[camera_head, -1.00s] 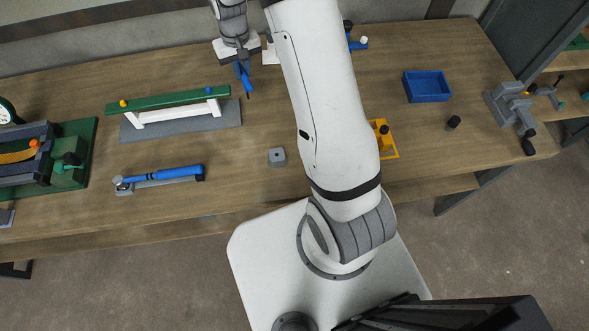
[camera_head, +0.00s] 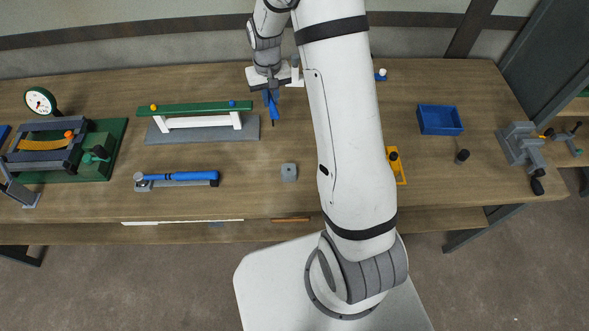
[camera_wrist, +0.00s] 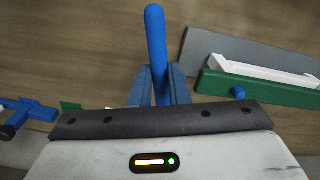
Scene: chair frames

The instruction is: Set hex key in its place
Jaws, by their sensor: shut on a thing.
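My gripper (camera_head: 271,98) is at the back of the bench, just right of the green rail, with its fingers pointing down. It is shut on a blue-handled tool with a thin dark tip, which I take to be the hex key (camera_head: 273,108). In the wrist view the blue handle (camera_wrist: 155,45) stands up between the two blue-grey fingers (camera_wrist: 153,88). The tool hangs nearly upright, and its tip seems to be above the wood. A small grey block with a dark hole (camera_head: 289,173) sits nearer the front edge. I cannot tell which spot is the key's place.
Left of the gripper are the green rail on white supports (camera_head: 190,107) and a blue-handled tool on a grey stand (camera_head: 180,179). A green-based fixture (camera_head: 95,172) is far left. Right are a yellow holder (camera_head: 402,178), a blue tray (camera_head: 440,131) and a grey vise (camera_head: 520,145).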

